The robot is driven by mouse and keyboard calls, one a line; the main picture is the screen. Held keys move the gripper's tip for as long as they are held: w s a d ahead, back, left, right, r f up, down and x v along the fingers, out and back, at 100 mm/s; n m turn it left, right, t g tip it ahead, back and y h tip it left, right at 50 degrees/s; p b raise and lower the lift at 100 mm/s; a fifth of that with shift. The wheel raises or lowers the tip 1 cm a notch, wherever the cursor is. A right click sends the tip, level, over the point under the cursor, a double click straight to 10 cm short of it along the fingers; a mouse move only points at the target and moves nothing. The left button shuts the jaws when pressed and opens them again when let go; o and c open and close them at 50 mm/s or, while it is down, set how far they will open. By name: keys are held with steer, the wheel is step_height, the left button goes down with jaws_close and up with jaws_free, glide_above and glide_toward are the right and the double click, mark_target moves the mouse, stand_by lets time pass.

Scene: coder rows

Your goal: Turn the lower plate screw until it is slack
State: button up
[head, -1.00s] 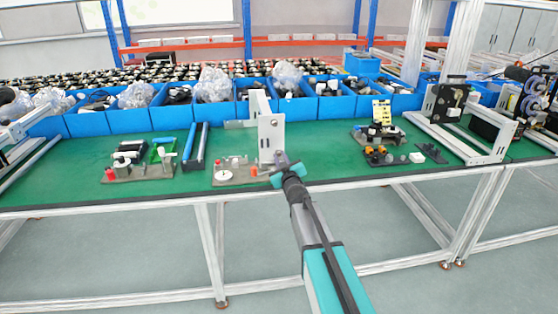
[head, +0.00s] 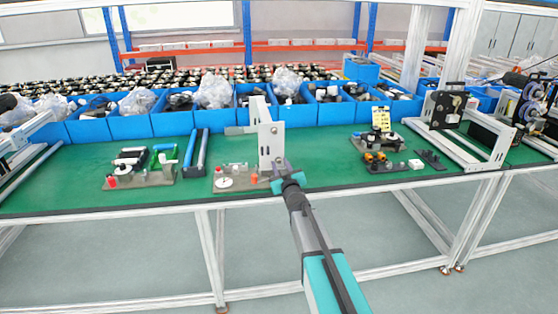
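A pale upright plate (head: 271,138) with small dark holes stands on a grey base (head: 228,184) near the middle of the green bench. My gripper (head: 281,163) is at the plate's lower right edge, with its teal body just below and in front. The fingertips overlap the lower part of the plate in the picture. I cannot tell whether they touch it or are shut on anything. The lower plate screw is not distinguishable; it is too small or hidden behind the fingers.
The base also carries a white disc (head: 224,183) and a red-orange part (head: 253,178). A fixture with a green part (head: 164,153) stands left, and one with a yellow block (head: 381,118) stands right. Blue bins (head: 172,123) line the back.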

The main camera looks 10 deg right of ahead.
steer(key=m+p, duration=0.6)
steer(key=shift+r, duration=0.2)
steer(key=shift+f+m+p, duration=0.2)
steer(key=shift+m+p, duration=0.6)
steer(key=shift+m, duration=0.1)
jaws_close()
